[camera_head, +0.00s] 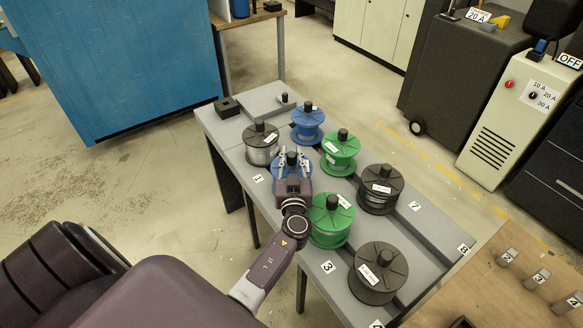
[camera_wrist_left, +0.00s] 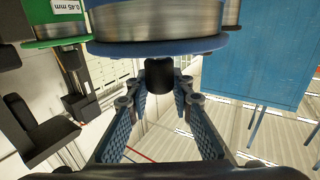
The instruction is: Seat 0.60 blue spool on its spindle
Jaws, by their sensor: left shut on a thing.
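A blue spool (camera_head: 278,170) of metallic wire sits in the near row on the grey rack, between a grey spool and a green spool. My left gripper (camera_head: 291,160) is over it, its fingers shut around the black knob at its centre. The left wrist view shows this blue spool (camera_wrist_left: 160,48) with the knob (camera_wrist_left: 155,74) between the fingertips. Its label cannot be read, and I cannot tell whether it rests fully on its spindle. A second blue spool (camera_head: 308,125) stands behind it in the far row. My right gripper is not in view.
A grey spool (camera_head: 261,150), green spools (camera_head: 340,158) (camera_head: 330,230) and dark spools (camera_head: 380,190) (camera_head: 377,278) crowd the grey rack (camera_head: 432,232). A bare spindle (camera_head: 284,98) stands at the far end. A wooden table (camera_head: 490,290) is at the right.

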